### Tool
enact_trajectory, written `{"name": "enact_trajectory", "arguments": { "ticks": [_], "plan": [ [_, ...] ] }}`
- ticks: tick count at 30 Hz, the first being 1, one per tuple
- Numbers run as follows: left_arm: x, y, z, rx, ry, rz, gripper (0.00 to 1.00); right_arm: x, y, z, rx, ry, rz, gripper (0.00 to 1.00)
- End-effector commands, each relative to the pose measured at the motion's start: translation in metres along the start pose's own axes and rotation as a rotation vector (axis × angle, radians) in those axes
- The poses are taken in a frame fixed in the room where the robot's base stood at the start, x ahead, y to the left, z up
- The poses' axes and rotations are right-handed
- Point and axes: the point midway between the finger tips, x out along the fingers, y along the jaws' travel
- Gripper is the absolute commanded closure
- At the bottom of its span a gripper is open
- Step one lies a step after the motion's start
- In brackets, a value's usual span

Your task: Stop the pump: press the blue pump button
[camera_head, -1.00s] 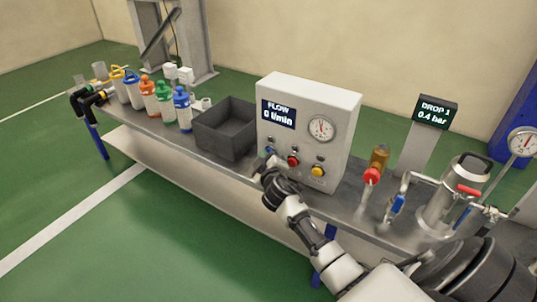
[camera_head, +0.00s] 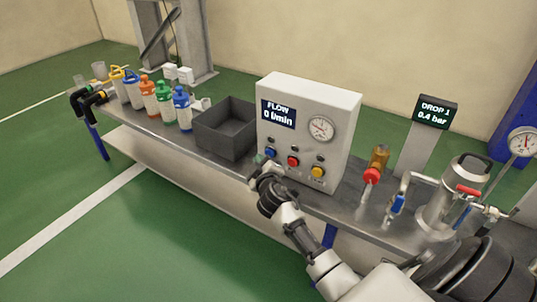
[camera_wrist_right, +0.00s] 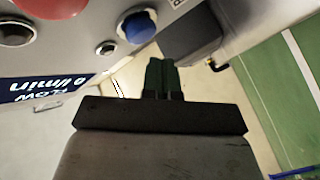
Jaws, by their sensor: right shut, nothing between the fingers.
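The control box (camera_head: 308,112) stands on the bench, its display reading FLOW 0 l/min. The blue pump button (camera_head: 270,152) is at the left of the button row on its front, beside a red button (camera_head: 293,161) and a yellow button (camera_head: 317,172). The blue button also shows in the right wrist view (camera_wrist_right: 138,25). My right gripper (camera_head: 259,158) is shut and empty, just in front of and left of the blue button. In the right wrist view its green fingertips (camera_wrist_right: 160,75) are apart from the button. My left gripper is not in view.
A dark open bin (camera_head: 226,132) stands left of the box, with several coloured bottles (camera_head: 164,102) beyond it. To the right are a red-handled valve (camera_head: 372,175), a metal vessel (camera_head: 452,205) with pipes, and a display reading DROP 1 0.4 bar (camera_head: 434,112).

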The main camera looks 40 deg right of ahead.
Motion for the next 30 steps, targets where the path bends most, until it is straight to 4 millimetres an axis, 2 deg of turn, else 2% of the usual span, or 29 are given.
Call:
{"name": "enact_trajectory", "arguments": {
  "ticks": [12, 25, 28, 30],
  "plan": [
    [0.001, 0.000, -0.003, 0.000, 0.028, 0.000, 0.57, -0.028, -0.021, -0.020, 0.002, 0.000, -0.002, 1.00],
    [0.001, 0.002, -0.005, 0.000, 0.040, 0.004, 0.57, -0.033, -0.024, -0.023, 0.004, -0.001, -0.003, 1.00],
    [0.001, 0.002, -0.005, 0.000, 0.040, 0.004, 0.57, -0.049, -0.029, -0.021, 0.045, -0.010, -0.030, 1.00],
    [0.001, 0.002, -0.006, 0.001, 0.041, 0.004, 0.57, -0.074, -0.035, -0.018, 0.110, -0.028, -0.075, 1.00]
  ]
}}
